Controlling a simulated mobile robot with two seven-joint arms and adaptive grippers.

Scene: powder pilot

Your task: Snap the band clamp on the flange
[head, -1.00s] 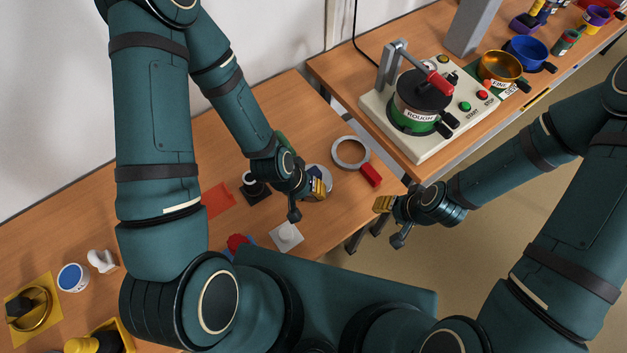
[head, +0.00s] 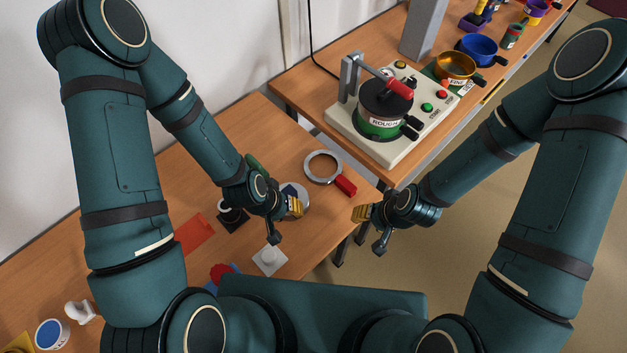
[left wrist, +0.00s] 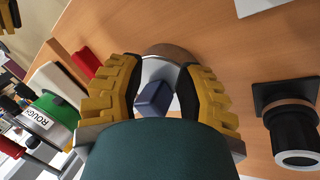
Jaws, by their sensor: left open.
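A grey ring with a red handle (head: 323,168), which looks like the band clamp, lies flat on the wooden table. Its red handle (left wrist: 85,62) shows in the left wrist view. My left gripper (head: 294,207) is open, in front of the ring, over a pale round part with a dark blue block (left wrist: 153,99). The block appears between the yellow fingers, with gaps at both sides; I cannot tell its depth. A black cylinder with a white top (left wrist: 295,132) stands on a black plate. I cannot tell which part is the flange. My right gripper (head: 362,213) is beyond the table edge; its finger gap is unclear.
The ROUGH pot (head: 382,108) stands on a cream base on the second table, under a red-handled lever. Gold (head: 455,67) and blue (head: 477,49) pans lie beyond. A white plate (head: 269,260) and red sheet (head: 194,234) lie near my left gripper.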

